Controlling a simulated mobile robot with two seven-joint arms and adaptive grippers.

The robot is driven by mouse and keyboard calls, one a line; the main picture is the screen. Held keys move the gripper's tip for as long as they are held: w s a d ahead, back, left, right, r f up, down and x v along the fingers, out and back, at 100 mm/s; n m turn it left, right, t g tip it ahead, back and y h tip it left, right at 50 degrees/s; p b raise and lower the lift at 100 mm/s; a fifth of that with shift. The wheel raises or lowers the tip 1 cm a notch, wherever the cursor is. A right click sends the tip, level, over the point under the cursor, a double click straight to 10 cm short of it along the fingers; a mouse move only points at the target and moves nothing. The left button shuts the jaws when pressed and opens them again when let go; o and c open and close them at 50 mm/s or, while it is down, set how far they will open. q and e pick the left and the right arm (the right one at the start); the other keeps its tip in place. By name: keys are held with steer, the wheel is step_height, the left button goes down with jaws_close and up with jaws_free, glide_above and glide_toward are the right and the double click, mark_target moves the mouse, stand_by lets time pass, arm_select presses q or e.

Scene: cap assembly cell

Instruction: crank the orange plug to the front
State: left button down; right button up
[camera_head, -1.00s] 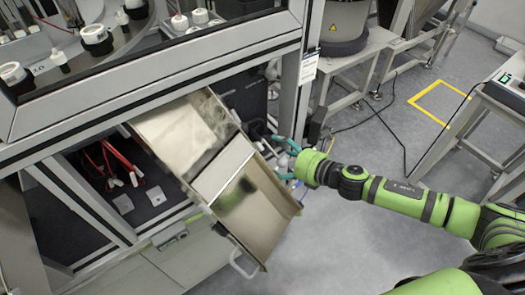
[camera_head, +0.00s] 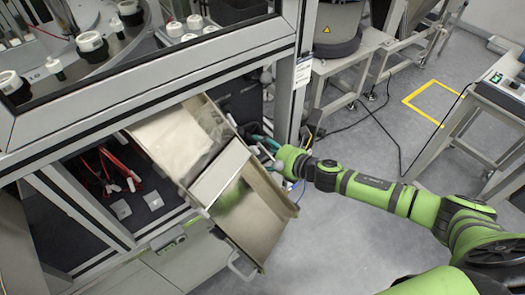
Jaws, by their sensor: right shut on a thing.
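My right gripper (camera_head: 262,150) reaches in from the right, just behind the right wall of a tilted metal tray (camera_head: 255,218) at the machine's front. Its teal fingers show only in part. It is shut on a small part at the dark opening beside the tray; the tray wall and the fingers hide what that part is. I cannot make out an orange plug or a crank handle in the head view. My left gripper is not in view.
The machine frame post (camera_head: 287,95) stands close above my right gripper. Cables (camera_head: 300,165) hang beside my right wrist. Red cables (camera_head: 105,170) lie in the open bay at left.

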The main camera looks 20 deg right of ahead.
steer(key=shift+s+f, duration=0.2)
steer(key=shift+f, duration=0.2)
steer(key=shift+f+m+y+b, duration=0.2)
steer(key=shift+m+y+b, duration=0.2)
steer(key=shift+m+b, duration=0.45)
steer(key=m+y+b, duration=0.2)
steer(key=m+b, duration=0.1)
steer(key=shift+f, duration=0.15)
steer(key=m+y+b, duration=0.1)
steer(key=m+b, duration=0.1)
steer(key=m, duration=0.1)
steer(key=shift+a+t+b, duration=0.1)
steer(key=shift+t+b, duration=0.25)
steer(key=shift+t, duration=0.05)
steer(key=m+t+y+b, duration=0.1)
steer(key=m+b, duration=0.1)
steer(key=m, duration=0.1)
steer(key=shift+m, duration=0.35)
steer(key=m+t+b, duration=0.1)
steer(key=m, duration=0.2)
steer(key=shift+m+t, duration=0.3)
steer(key=shift+m, duration=0.1)
steer(key=m+t, duration=0.1)
steer(key=m, duration=0.1)
steer(key=m+b, duration=0.1)
steer(key=m, duration=0.1)
steer(key=m+t, duration=0.1)
steer(key=shift+r+m+t+h, duration=0.3)
steer(key=shift+m, duration=0.1)
steer(key=shift+w, duration=0.1)
